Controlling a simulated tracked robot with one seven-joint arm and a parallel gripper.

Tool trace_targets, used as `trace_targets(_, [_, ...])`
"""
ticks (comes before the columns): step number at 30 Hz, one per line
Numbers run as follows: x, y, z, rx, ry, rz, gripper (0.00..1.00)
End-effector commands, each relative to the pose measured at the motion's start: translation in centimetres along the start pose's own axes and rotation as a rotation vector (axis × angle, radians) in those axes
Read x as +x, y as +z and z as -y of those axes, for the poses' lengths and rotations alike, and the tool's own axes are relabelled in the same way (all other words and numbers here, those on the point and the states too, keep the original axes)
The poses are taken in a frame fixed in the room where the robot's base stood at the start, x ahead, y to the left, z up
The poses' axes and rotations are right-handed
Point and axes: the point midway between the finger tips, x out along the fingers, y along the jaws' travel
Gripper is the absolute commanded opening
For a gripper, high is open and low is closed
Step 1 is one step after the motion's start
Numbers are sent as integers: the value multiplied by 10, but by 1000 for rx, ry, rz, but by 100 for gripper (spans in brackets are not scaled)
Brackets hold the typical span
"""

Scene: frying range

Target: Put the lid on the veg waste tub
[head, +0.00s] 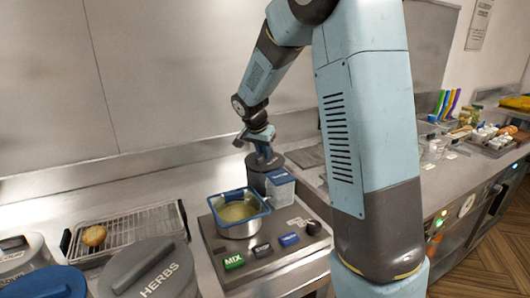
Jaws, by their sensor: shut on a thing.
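My gripper (260,137) reaches down at the back of the counter, behind the pot. It appears shut on the blue handle (264,152) of a dark grey round lid (256,163). The lid is level and sits at the top of a grey tub (257,182). I cannot tell whether the lid rests fully on its rim or is slightly above it. No veg waste label is readable on this tub. A blue-and-white box (281,189) hides its right front.
A blue-rimmed pot (238,228) of yellowish liquid stands on a button panel (230,282) in front. Left are a wire rack (120,228) with a yellow-brown item (94,236) and a HERBS tub (150,272). Jars and trays (490,137) line the right counter.

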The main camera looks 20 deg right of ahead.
Motion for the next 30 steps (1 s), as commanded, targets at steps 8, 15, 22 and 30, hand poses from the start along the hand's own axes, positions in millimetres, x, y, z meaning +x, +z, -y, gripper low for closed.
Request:
trace_targets(8, [0,0,0,0,0,0,0])
trace_targets(15, [4,2,0,0,0,0,0])
trace_targets(22, [6,2,0,0,0,0,0])
trace_targets(30, [6,2,0,0,0,0,31])
